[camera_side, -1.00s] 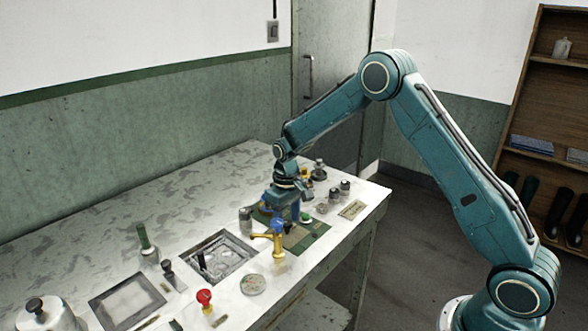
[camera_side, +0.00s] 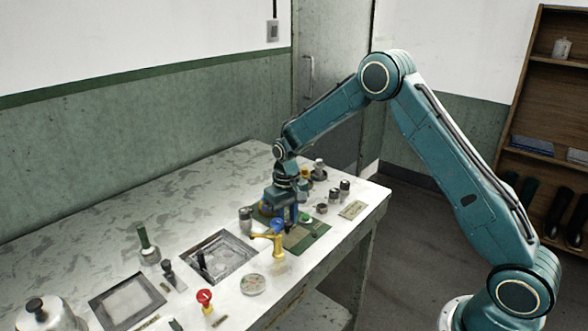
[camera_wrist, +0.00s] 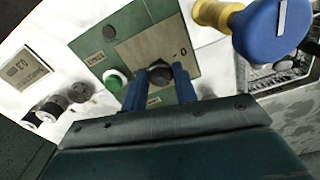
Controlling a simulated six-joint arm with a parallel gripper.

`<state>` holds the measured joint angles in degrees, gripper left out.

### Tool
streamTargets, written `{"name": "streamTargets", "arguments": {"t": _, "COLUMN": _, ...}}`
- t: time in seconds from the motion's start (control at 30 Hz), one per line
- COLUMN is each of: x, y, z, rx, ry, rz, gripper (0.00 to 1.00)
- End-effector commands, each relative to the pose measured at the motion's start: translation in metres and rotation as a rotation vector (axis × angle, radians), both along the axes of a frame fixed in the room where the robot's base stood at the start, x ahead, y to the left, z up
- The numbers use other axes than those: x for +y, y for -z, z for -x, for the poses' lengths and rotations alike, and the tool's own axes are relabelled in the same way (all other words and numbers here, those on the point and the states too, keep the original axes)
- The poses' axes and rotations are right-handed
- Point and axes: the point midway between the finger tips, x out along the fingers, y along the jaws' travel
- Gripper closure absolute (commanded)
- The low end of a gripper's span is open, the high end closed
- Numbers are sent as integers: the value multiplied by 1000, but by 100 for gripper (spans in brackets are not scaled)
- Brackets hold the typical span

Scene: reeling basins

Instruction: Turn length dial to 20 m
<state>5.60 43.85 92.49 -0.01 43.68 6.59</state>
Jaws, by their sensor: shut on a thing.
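A dark round knob (camera_wrist: 159,72) stands on a green panel (camera_wrist: 95,45), beside a plate marked "0" with a short dash. It appears to be the length dial, though its label cannot be read. My gripper (camera_wrist: 159,84) has its two blue fingers on either side of this knob and is shut on it. In the side view my gripper (camera_side: 290,213) points down over the green panel (camera_side: 312,236), and the knob is hidden there. The knob's pointer direction cannot be told.
A yellow tap-like fitting with a blue top (camera_wrist: 270,28) stands close beside the gripper; it also shows in the side view (camera_side: 272,236).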

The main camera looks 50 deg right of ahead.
Motion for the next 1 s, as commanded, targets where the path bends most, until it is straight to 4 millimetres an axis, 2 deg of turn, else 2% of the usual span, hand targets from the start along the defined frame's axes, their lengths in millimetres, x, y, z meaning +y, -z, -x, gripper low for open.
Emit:
{"name": "streamTargets", "arguments": {"t": 0.43, "x": 0, "y": -1, "z": -1, "rx": -2, "ry": 51, "rz": 0, "gripper": 94}}
{"name": "streamTargets", "arguments": {"t": 0.47, "x": 0, "y": -1, "z": -1, "rx": -2, "ry": 51, "rz": 0, "gripper": 66}}
{"name": "streamTargets", "arguments": {"t": 0.53, "x": 0, "y": -1, "z": -1, "rx": -2, "ry": 51, "rz": 0, "gripper": 52}}
{"name": "streamTargets", "arguments": {"t": 1.0, "x": 0, "y": -5, "z": 0, "rx": -2, "ry": 49, "rz": 0, "gripper": 50}}
